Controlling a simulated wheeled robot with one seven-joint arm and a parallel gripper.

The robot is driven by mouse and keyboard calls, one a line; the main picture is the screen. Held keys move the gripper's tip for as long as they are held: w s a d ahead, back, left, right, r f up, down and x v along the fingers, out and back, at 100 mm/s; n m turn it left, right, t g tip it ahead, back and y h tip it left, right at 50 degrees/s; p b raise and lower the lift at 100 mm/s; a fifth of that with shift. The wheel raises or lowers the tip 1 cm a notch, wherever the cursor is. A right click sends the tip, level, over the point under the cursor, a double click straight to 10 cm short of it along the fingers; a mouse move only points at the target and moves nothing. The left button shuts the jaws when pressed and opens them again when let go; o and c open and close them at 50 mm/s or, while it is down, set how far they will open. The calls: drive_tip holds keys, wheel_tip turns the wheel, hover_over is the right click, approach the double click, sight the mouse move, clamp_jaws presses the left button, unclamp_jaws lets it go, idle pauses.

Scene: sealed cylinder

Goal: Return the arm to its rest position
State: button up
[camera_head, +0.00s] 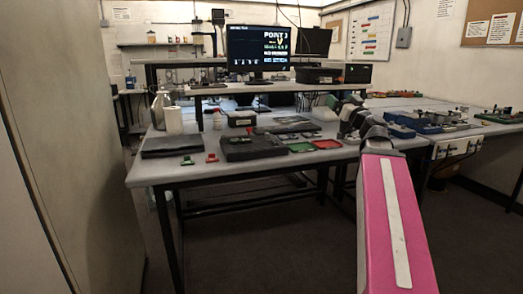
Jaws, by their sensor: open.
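My arm reaches in from the lower right, with a pink link that has a pale stripe. Its dark wrist is bent above the right part of the workbench (210,172). My gripper (346,112) is at the far end of the arm, small and dark, over the bench's right side. It is open, and I see nothing held in it. The fingertips are hard to make out against the clutter behind.
On the bench are a black box (253,147), a dark mat (171,146), a red tray (327,144), a green tray (302,148) and a white cylinder (174,121). A monitor (258,48) stands behind. A side table (440,130) is at right. Floor in front is clear.

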drive_tip(key=a+f+g, duration=0.4)
drive_tip(key=f, duration=0.7)
drive_tip(key=a+f+g+h, duration=0.1)
drive_tip(key=a+f+g, duration=0.25)
drive_tip(key=f, duration=0.75)
drive_tip(key=a+f+g, duration=0.4)
drive_tip(key=f, duration=0.7)
drive_tip(key=s+d+f+m+g+h, duration=0.1)
drive_tip(key=s+f+m+g+h, duration=0.1)
drive_tip(key=s+f+g+h, duration=0.2)
drive_tip(key=s+f+m+g+h, duration=0.2)
drive_tip(key=s+f+g, duration=0.3)
drive_tip(key=f, duration=1.6)
drive_tip(key=s+h, duration=0.1)
drive_tip(key=s, duration=0.3)
drive_tip(key=shift+s+d+f+h, duration=0.3)
drive_tip(key=shift+s+d+h, duration=0.1)
